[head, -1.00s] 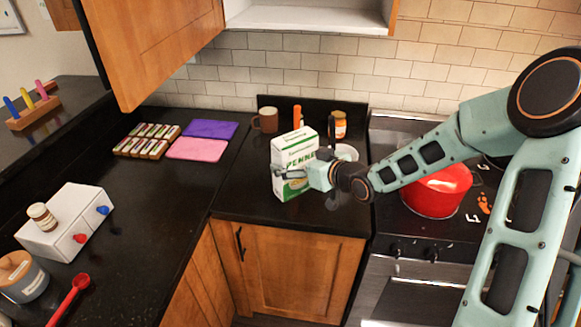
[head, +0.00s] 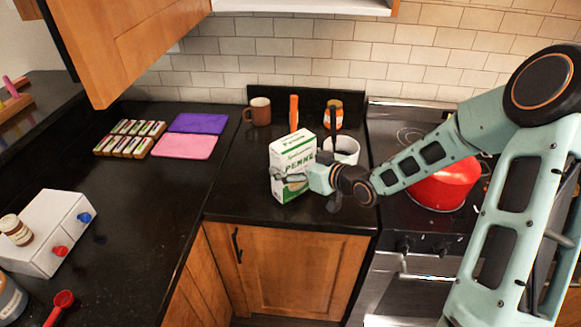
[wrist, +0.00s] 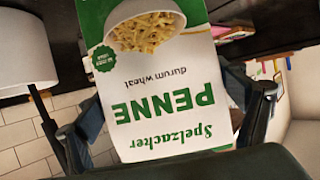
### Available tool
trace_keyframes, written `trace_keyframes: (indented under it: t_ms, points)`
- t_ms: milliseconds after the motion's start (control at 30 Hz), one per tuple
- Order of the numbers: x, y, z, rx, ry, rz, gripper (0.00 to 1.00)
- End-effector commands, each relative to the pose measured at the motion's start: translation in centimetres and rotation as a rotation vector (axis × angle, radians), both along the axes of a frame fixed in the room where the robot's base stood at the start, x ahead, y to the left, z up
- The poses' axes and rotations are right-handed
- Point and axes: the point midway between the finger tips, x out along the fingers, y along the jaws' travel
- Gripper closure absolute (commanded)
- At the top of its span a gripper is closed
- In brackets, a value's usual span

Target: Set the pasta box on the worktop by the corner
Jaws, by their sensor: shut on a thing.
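The pasta box (head: 293,158) is white and green and marked PENNE. In the head view it is upright at the black worktop (head: 240,185) near the corner, left of the stove. My gripper (head: 291,178) is shut on the box from the front right. In the wrist view the box front (wrist: 160,95) fills the middle between the two fingers (wrist: 165,125), its lettering upside down. I cannot tell whether the box's base touches the worktop.
A brown mug (head: 259,110), an orange-topped item (head: 293,112), a jar (head: 333,113) and a white utensil pot (head: 346,150) stand behind the box. Purple (head: 198,123) and pink (head: 184,146) boards lie left. A red pot (head: 443,185) is on the stove. The worktop left of the box is clear.

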Motion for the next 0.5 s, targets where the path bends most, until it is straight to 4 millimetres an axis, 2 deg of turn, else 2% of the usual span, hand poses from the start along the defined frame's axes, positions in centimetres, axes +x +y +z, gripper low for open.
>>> trace_keyframes:
  t_ms: [33,100,500]
  points:
    - [-0.19,-0.33,-1.15,0.002,0.001,-0.001,0.56]
    - [-0.42,-0.59,-1.72,0.001,0.0,0.0,0.56]
    - [-0.53,-0.74,-1.99,0.002,-0.003,0.001,0.56]
